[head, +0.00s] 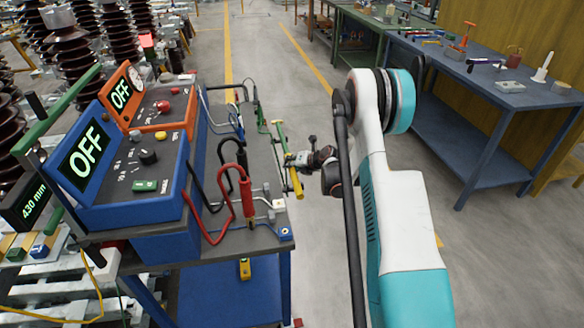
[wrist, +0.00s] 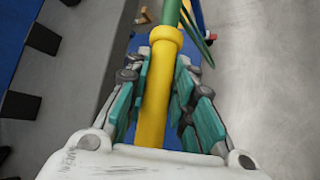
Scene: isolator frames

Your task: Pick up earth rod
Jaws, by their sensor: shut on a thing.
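The earth rod is a long stick with a yellow handle and a green upper part. In the head view the rod (head: 294,182) stands out along the right edge of the cart, its yellow end toward me. In the wrist view the yellow handle (wrist: 157,105) runs up between my fingers, with a collar and the green part beyond. My gripper (head: 299,159) reaches it from the right and is shut on the yellow handle. In the wrist view my gripper (wrist: 162,85) has its teal finger pads on both sides of the handle. Whether the rod touches the cart is unclear.
The grey cart top (head: 262,165) carries a blue OFF box (head: 135,165), an orange OFF box (head: 155,108) and a red probe (head: 247,198) with cables. A blue workbench (head: 480,75) stands at the right. Open floor lies between cart and bench.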

